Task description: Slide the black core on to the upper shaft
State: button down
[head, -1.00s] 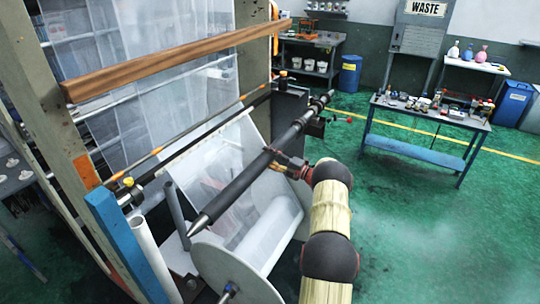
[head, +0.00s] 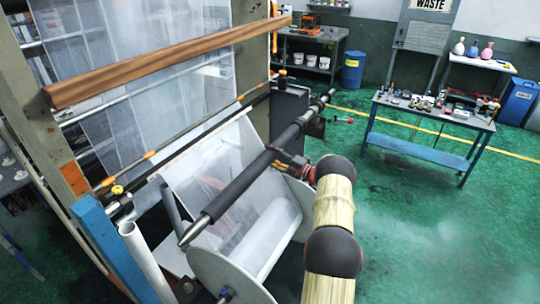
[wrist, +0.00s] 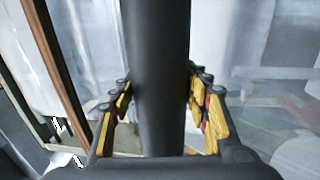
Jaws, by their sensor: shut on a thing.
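The black core (head: 238,184) is a long matt dark tube. It sits around the upper shaft, whose pale pointed near end (head: 190,234) sticks out of it at the lower left. Further up and right, the grey shaft (head: 299,124) continues to its mount at the back. My gripper (head: 293,165) reaches in from the right and is shut on the core near its far part. In the wrist view the core (wrist: 160,75) runs upright between the yellow-padded fingers. The core's far edge is hidden near my gripper.
A white film roll (head: 268,232) with a round end disc (head: 225,275) lies below the core. Open green floor lies to the right, before a blue bench (head: 425,148).

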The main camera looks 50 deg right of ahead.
jog(key=shift+d, duration=0.2)
jog(key=shift+w+d+b, duration=0.1)
jog(key=shift+d+b, duration=0.2)
jog(key=shift+b, duration=0.05)
jog(key=shift+d+r, duration=0.1)
jog(key=shift+d, duration=0.1)
jog(key=c, duration=1.4)
grip_release()
jog(key=shift+o, duration=1.3)
jog(key=shift+d, duration=0.2)
jog(key=o, duration=0.3)
jog(key=shift+a, duration=0.1)
jog(key=v, duration=1.2)
